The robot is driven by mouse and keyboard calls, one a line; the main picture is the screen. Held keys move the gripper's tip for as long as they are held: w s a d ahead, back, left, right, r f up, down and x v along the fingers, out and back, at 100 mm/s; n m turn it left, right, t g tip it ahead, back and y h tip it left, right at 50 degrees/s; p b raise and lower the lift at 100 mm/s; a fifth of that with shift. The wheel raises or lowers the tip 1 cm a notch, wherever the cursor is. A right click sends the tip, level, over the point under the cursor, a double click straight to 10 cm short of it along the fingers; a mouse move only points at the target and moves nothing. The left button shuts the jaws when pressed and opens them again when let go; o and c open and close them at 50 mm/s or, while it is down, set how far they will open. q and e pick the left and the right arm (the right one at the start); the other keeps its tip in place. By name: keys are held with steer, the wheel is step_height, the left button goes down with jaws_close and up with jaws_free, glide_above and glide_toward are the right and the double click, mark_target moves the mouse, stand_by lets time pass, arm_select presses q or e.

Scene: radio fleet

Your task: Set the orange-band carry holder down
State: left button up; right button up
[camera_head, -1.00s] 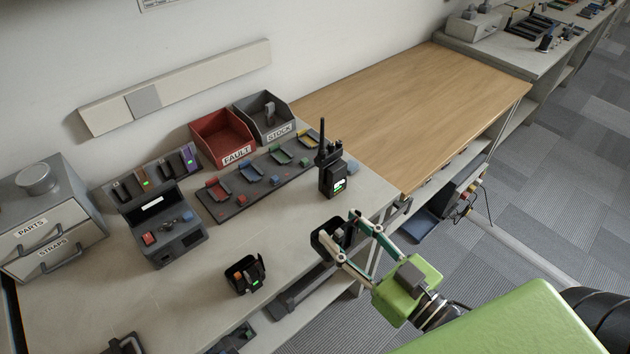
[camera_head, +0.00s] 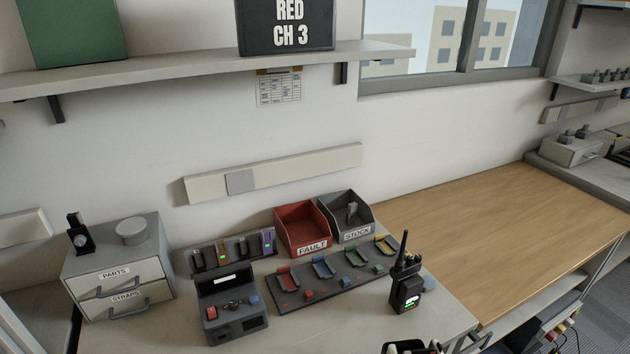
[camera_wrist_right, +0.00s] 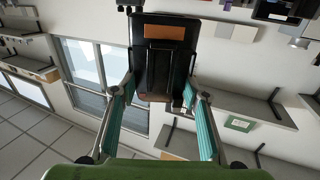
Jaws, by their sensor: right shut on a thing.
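The black carry holder (camera_wrist_right: 178,75) with an orange band (camera_wrist_right: 164,32) is between the fingers of my right gripper (camera_wrist_right: 160,92) in the right wrist view. The gripper is shut on it, with one teal-padded finger at each side. In the head view only the tips of my right gripper (camera_head: 410,348) show, at the bottom edge; most of the holder is cut off there. My left gripper is not in view.
A black radio (camera_head: 406,288) stands upright near the bench's right edge. Behind it are a coloured-slot rack (camera_head: 283,300), a red FAULT bin (camera_head: 303,232) and a grey STOCK bin (camera_head: 345,222). A charger (camera_head: 230,310) and drawer unit (camera_head: 118,285) stand left. The wooden top (camera_head: 500,235) is clear.

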steer(key=n+y, duration=0.2)
steer(key=y, duration=0.1)
steer(key=shift+a+f, duration=0.1)
steer(key=shift+f, duration=0.15)
steer(key=shift+w+f+n+g+y, duration=0.15)
steer(key=shift+n+g+y, duration=0.25)
steer(key=shift+n+y, duration=0.65)
steer(key=shift+d+m+y, duration=0.2)
steer(key=shift+m+y, duration=0.05)
steer(key=w+a+f, duration=0.1)
steer(key=w+f, duration=0.3)
steer(key=w+a+f+p, duration=0.1)
steer(key=w+f, duration=0.3)
steer(key=w, duration=0.1)
steer(key=w+a+f+p, duration=0.1)
steer(key=w+f, duration=0.3)
steer(key=shift+w+a+f, duration=0.15)
steer(key=shift+w+a, duration=0.1)
steer(key=shift+w, duration=0.1)
steer(key=shift+s+f, duration=0.1)
steer(key=shift+f, duration=0.05)
